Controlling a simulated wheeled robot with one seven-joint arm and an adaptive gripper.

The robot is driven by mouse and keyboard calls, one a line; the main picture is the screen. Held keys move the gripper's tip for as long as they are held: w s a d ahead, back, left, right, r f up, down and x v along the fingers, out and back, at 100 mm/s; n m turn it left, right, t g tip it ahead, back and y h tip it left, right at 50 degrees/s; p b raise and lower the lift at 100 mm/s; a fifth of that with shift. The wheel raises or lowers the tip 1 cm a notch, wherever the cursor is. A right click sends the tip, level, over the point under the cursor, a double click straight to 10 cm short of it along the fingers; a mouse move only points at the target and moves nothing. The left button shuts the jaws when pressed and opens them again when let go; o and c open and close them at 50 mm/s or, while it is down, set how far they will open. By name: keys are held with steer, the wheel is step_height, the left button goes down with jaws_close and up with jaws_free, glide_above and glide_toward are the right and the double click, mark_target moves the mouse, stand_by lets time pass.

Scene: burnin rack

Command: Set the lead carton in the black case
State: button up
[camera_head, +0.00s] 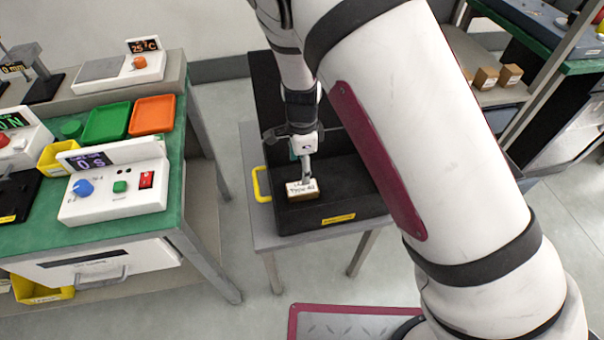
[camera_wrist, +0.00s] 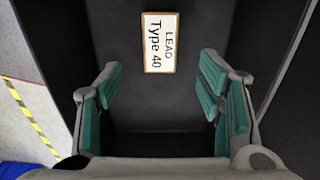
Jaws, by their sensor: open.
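The lead carton (camera_wrist: 161,43) is a small box with a white top label reading "LEAD Type 40". It lies on the floor of the black case, between but beyond the fingertips in the wrist view. In the head view the carton (camera_head: 302,189) sits near the left front corner of the open black case (camera_head: 345,216). My gripper (camera_wrist: 160,95) is open, with teal finger pads apart and nothing between them. In the head view my gripper (camera_head: 305,172) is just above and behind the carton. My arm hides the right part of the case.
A green bench (camera_head: 125,222) with a timer box (camera_head: 117,188) and green and orange trays is at left. Small brown cartons (camera_head: 487,78) sit on a shelf at upper right.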

steer(key=shift+r, duration=0.8)
steer(key=s+d+r+n+y, duration=0.1)
steer(key=s+d+r+n, duration=0.35)
steer(key=r, duration=0.75)
steer(key=s+d+r+n+y, duration=0.25)
steer(key=s+d+r, duration=0.35)
steer(key=r, duration=0.5)
steer(key=s+d+r+n+t+h, duration=0.1)
steer(key=s+d+r+n, duration=0.2)
steer(key=s, duration=0.6)
steer(key=s+d+r+n+t+h, duration=0.1)
steer(key=s+d+r+n+h, duration=0.1)
steer(key=s+d, duration=0.6)
steer(key=s+r+n, duration=0.1)
steer(key=n, duration=0.1)
steer(key=shift+s+d+n, duration=0.3)
steer(key=shift+s+n, duration=0.05)
steer(key=shift+n, duration=0.05)
steer(key=shift+r+h, duration=0.1)
steer(key=shift+h, duration=0.15)
